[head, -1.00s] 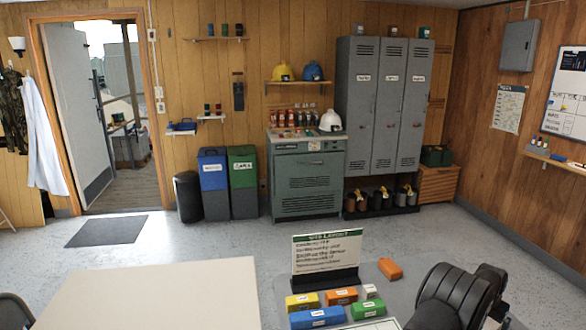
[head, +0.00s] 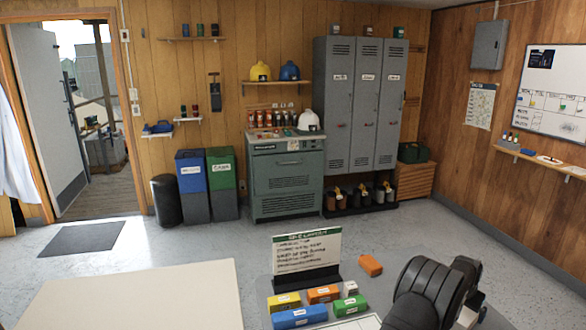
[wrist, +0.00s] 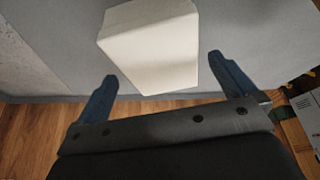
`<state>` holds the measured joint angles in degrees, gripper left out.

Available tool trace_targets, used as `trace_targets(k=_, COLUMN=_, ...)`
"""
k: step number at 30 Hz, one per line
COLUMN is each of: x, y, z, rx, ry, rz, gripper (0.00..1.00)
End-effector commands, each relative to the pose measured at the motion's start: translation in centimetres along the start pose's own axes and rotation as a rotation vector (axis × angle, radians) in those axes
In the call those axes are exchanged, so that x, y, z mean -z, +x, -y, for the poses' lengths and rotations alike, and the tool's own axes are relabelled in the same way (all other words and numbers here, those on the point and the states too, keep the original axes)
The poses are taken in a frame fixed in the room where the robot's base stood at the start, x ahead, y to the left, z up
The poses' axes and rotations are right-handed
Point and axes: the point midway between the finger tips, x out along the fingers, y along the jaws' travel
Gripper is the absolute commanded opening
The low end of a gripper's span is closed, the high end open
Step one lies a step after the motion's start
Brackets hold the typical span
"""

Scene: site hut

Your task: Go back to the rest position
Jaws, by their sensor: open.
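My gripper (wrist: 163,68) shows in the wrist view with its two blue fingers wide apart. A pale, block-like shape (wrist: 150,45) lies beyond and between the fingertips. No finger touches it that I can see, and I cannot tell what it is. In the head view my black arm is folded at the lower right, and its gripper cannot be made out there.
A sign (head: 307,250) stands on the surface at the front, with a blue box (head: 299,317), a yellow box (head: 284,302) and other coloured boxes close to my arm. An orange block (head: 370,265) lies right of the sign. A bare cream tabletop (head: 135,297) is at left.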

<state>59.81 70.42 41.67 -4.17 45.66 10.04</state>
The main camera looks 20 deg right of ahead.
Motion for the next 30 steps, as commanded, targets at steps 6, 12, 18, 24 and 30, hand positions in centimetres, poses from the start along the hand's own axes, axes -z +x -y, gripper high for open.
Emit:
trace_targets(k=6, x=-0.1, y=3.5, z=0.0, rx=0.000, ry=0.000, rz=0.001, gripper=1.00)
trace_targets(k=12, x=1.2, y=1.1, z=0.0, rx=0.001, ry=0.000, rz=-0.004, gripper=1.00)
trace_targets(k=18, x=1.3, y=-1.7, z=-2.3, rx=-0.001, ry=0.003, rz=0.000, gripper=1.00)
trace_targets(k=24, x=0.9, y=-4.1, z=-5.5, rx=-0.001, ry=0.003, rz=-0.002, gripper=1.00)
trace_targets(k=30, x=0.4, y=-6.5, z=-8.6, rx=0.000, ry=0.003, rz=-0.001, gripper=1.00)
